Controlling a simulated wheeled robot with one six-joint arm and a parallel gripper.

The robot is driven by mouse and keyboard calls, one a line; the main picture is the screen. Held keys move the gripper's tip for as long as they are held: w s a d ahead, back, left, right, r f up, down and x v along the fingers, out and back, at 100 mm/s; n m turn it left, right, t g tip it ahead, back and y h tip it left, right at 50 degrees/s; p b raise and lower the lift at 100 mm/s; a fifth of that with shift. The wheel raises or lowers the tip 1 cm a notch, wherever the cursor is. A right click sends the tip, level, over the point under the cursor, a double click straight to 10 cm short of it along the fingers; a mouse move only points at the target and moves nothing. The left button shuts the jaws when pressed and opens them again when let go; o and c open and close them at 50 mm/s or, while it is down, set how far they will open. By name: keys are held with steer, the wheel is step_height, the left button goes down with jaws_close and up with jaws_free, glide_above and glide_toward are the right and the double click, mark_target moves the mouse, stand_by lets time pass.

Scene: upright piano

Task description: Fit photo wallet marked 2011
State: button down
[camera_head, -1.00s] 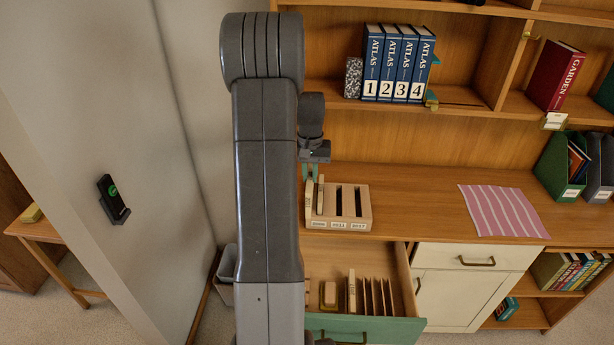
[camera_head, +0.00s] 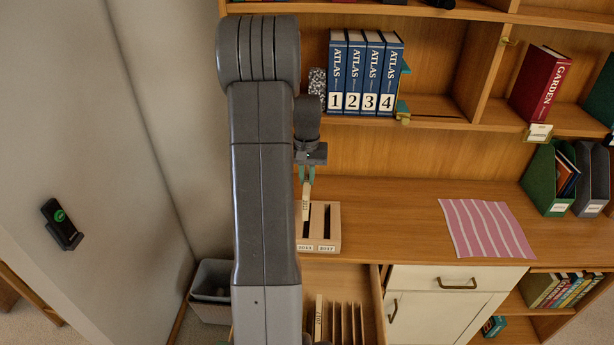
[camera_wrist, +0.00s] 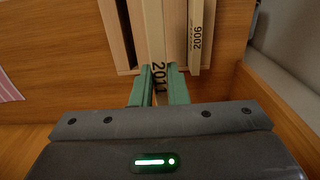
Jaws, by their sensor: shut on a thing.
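My gripper (camera_head: 306,176) is shut on the pale photo wallet marked 2011 (camera_wrist: 155,38), which it grips by its end, with the label between the fingers (camera_wrist: 158,90). In the head view this wallet (camera_head: 305,205) is upright at the wooden rack (camera_head: 336,228), just left of an open dark slot. I cannot tell whether its lower end is inside a slot. The rack's front labels read 2011 and 2017; its left part is hidden behind my arm.
Below, an open drawer (camera_head: 372,300) holds another wallet (camera_head: 319,315) and several dividers. A pink striped cloth (camera_head: 485,228) lies right on the desktop (camera_head: 390,220). Atlases (camera_head: 365,75) stand on the shelf above. A grey bin (camera_head: 212,290) is left of the drawer.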

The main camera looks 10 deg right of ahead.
steer(key=shift+f+b, duration=1.95)
steer(key=shift+f, duration=0.95)
steer(key=shift+f+b, duration=2.1)
steer(key=shift+f, duration=0.95)
stand_by(1.1)
steer(key=c, duration=1.3)
jaws_free()
steer(key=shift+c, duration=0.2)
steer(key=shift+r, duration=0.1)
